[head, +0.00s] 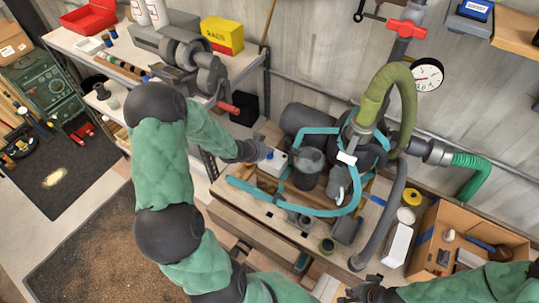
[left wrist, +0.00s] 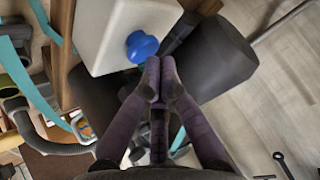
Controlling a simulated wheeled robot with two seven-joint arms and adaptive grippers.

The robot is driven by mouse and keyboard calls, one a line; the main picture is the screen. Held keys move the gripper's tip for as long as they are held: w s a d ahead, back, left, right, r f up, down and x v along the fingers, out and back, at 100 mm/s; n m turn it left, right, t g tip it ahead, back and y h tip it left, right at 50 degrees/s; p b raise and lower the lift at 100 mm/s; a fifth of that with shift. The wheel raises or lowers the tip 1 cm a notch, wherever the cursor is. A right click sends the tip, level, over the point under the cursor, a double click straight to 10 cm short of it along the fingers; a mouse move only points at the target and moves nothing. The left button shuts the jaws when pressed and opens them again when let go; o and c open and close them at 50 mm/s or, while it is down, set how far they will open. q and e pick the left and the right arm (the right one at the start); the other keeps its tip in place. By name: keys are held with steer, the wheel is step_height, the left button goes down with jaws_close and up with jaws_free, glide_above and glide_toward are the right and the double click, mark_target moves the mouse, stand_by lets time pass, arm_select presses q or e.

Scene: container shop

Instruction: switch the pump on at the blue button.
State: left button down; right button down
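The blue button (left wrist: 142,46) is a round knob on the face of a white box (left wrist: 112,25) in the left wrist view. In the head view the white box (head: 274,164) stands at the left end of the pump (head: 330,135), which has a teal frame and dark body. My left gripper (left wrist: 160,62) is shut and empty, its fingertips together just beside and below the button. I cannot tell whether they touch it. In the head view my left gripper (head: 264,151) is beside the white box. My right gripper (head: 358,294) is at the bottom edge, partly cut off.
A green hose (head: 398,85) arches over the pump, and a grey hose (head: 383,225) runs down its right side. A cardboard box (head: 420,245) of fittings stands at the right. A workbench (head: 105,45) with a vise (head: 195,65) and yellow rags box (head: 222,36) is at upper left.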

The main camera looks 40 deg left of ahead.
mark_target(268, 156)
arm_select(q)
steer(key=shift+f, duration=0.4)
stand_by(0.5)
steer(key=shift+r+p, duration=0.3)
steer(key=shift+r, duration=0.25)
step_height(268, 156, up, 6)
steer(key=p, duration=0.5)
steer(key=shift+r+p, duration=0.1)
steer(key=shift+p, duration=0.2)
